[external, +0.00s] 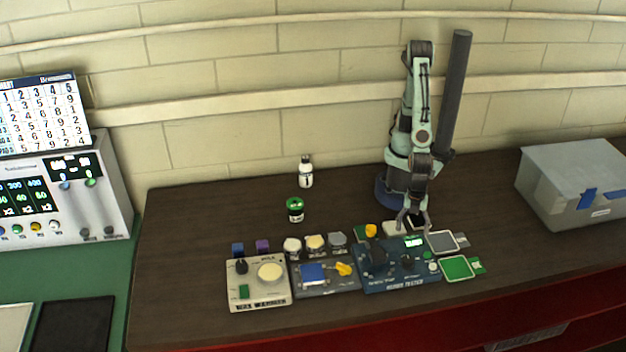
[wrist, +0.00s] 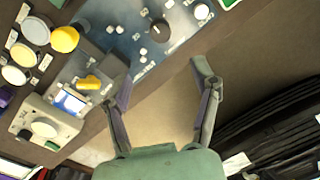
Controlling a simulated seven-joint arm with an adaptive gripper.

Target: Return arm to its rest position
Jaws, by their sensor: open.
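My gripper (external: 412,220) hangs from the arm at the back right of the brown table, fingers pointing down close to the devices. In the wrist view my gripper (wrist: 160,78) is open, with two separated fingers and nothing between them. A dark blue tester device (external: 400,272) with knobs sits just in front of the gripper in the external view. It also shows at the top of the wrist view (wrist: 125,35). I cannot tell the exact height of the fingers above the table or devices.
Green (external: 457,267) and grey (external: 441,242) cards lie right. A white bottle (external: 306,172) and green-lidded jar (external: 295,210) stand behind. A grey box (external: 570,185) is far right. The table's left rear is clear.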

